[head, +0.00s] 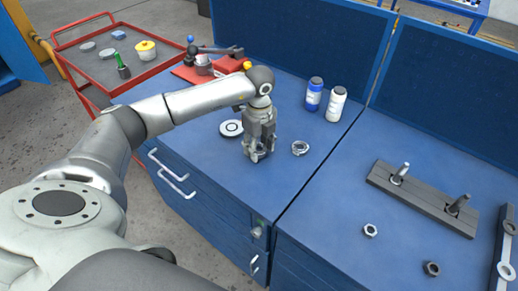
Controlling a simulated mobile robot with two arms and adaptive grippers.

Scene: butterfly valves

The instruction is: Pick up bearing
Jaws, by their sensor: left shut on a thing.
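My left gripper (258,151) points down over the blue workbench near its front edge. It is shut on a small metal ring, which I take to be the bearing (261,148); it is mostly hidden between the fingers, low over the bench top. I cannot tell whether it touches the bench. A white disc with a dark ring (231,128) lies just left of the gripper. A metal ring-shaped part (300,148) lies just to its right, apart from it. My right gripper is not in view.
Behind stand a blue bottle (314,95) and a white bottle (336,104). A red vise-like device (196,72) is at back left, beside a red-framed cart (100,58). On the right bench lie a grey bar with two pins (421,198) and loose nuts (370,230).

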